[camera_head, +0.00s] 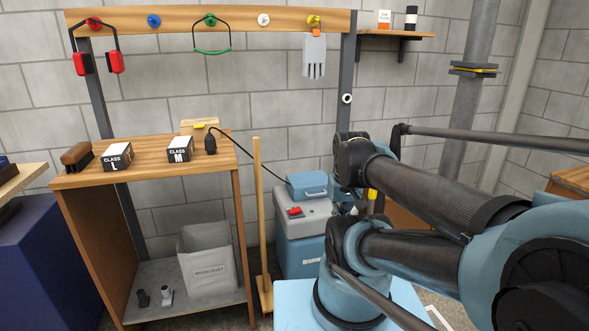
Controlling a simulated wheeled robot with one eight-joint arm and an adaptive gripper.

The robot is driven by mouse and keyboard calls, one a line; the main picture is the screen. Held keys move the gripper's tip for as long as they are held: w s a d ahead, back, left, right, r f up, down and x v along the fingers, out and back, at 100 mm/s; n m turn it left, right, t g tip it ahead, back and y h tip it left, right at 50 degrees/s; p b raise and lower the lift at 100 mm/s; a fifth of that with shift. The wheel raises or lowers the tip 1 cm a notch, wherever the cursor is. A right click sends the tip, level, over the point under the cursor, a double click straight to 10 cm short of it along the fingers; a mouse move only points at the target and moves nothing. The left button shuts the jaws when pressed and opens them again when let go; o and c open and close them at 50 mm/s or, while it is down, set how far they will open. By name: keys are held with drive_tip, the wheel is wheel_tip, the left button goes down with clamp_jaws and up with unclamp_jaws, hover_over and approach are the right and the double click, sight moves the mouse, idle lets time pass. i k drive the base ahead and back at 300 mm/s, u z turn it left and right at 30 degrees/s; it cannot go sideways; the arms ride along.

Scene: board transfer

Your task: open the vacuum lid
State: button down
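The vacuum (301,250) stands on the floor against the back wall, with a blue body and a grey top (316,217). A red switch (295,212) is on the grey top. A blue box-like part with a handle (306,184) sits on the top towards the back; I cannot tell whether it is the lid itself. My arm crosses the right half of the view and covers the vacuum's right side. Blue and dark parts show just right of the vacuum, but my gripper's fingers cannot be made out there. Contact with the vacuum cannot be judged.
A wooden workbench (140,150) at left holds a brush (77,156), two black class boxes (117,156) and a black plug with a cable. A grey bin (206,262) is on its lower shelf. A broom (258,215) leans between bench and vacuum. A pipe (470,90) rises at right.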

sight(308, 185)
drive_tip(key=z, duration=1.85)
drive_tip(key=k, duration=1.1)
drive_tip(key=u, duration=2.15)
drive_tip(key=i, duration=0.5)
drive_tip(key=z, duration=0.05)
